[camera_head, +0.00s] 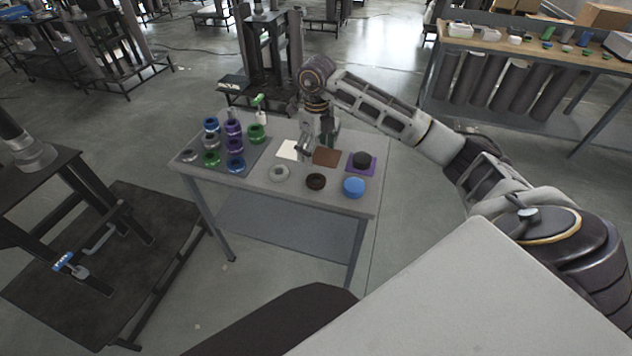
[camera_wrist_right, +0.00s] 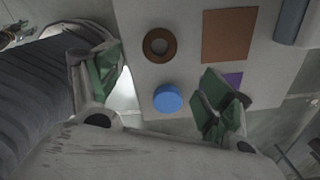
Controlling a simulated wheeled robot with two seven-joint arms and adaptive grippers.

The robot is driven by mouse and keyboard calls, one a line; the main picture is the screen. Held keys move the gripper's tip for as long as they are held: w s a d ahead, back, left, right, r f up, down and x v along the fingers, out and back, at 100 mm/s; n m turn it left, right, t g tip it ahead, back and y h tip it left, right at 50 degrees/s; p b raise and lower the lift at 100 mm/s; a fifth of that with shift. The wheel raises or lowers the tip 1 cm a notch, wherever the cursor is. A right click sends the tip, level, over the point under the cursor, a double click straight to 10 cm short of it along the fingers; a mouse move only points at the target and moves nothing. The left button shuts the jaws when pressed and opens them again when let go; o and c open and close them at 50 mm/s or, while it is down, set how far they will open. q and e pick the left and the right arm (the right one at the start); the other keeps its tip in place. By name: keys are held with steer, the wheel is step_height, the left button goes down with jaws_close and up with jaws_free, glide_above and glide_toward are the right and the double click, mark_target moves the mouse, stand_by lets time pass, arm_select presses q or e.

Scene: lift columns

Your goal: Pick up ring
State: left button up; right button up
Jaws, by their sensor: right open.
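My right gripper (camera_head: 304,148) is over the table's back part, near the white and brown squares. In the wrist view my right gripper (camera_wrist_right: 160,85) is open and empty. My left gripper is out of view.
A white square (camera_head: 288,150), a brown square (camera_head: 326,157) and a purple square (camera_head: 361,163) with a black round piece (camera_head: 362,158) lie in a row. A green-topped object (camera_head: 259,107) stands at the back edge. A workbench (camera_head: 520,50) with boxes is at the far right.

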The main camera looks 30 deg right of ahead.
glide_above(316, 183)
steer(key=shift+f, duration=3.2)
steer(key=shift+f+p, duration=0.3)
steer(key=shift+f, duration=2.3)
steer(key=shift+w, duration=0.1)
steer(key=c, duration=1.1)
